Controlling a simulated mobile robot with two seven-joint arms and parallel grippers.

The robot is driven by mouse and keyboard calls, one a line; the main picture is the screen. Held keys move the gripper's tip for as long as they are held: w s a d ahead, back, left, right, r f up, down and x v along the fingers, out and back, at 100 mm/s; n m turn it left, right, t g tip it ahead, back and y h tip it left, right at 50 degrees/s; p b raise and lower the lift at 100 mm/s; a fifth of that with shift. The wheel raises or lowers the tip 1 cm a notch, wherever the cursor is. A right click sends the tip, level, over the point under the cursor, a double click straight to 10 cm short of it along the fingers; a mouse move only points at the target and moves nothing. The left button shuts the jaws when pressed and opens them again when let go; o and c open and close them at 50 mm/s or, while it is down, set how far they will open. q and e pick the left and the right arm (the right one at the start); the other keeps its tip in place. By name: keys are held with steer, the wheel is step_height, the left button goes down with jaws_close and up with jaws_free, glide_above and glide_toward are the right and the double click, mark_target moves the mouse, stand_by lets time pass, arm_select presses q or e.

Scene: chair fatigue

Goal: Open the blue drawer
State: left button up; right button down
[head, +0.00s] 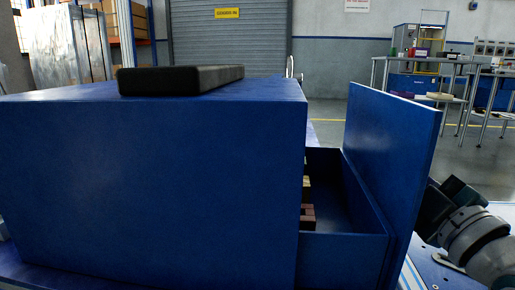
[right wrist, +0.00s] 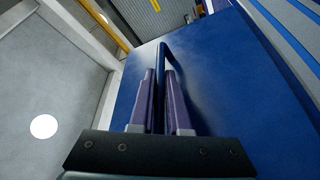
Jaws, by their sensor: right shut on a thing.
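The blue drawer (head: 343,258) stands partly out of the right side of a big blue cabinet (head: 150,185). Its tall front panel (head: 395,160) faces right, and a few small blocks (head: 307,216) show inside. In the right wrist view, my right gripper (right wrist: 161,75) is shut on the drawer's blue bar handle (right wrist: 162,58), with the blue front panel (right wrist: 220,75) behind it. In the head view only part of my right arm shows behind the panel's right edge; the fingers are hidden there. My left gripper is not in view.
A long black block (head: 180,80) lies on top of the cabinet. Metal tables (head: 440,62) with items stand far back right. The grey floor (head: 345,112) behind the cabinet is open.

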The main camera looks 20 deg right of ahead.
steer(key=s+d, duration=0.5)
steer(key=d, duration=0.3)
steer(key=shift+d+p, duration=0.2)
steer(key=shift+p, duration=0.1)
steer(key=c, duration=0.9)
jaws_free()
steer(key=shift+s, duration=0.1)
steer(key=p+v, duration=0.3)
steer(key=v, duration=0.7)
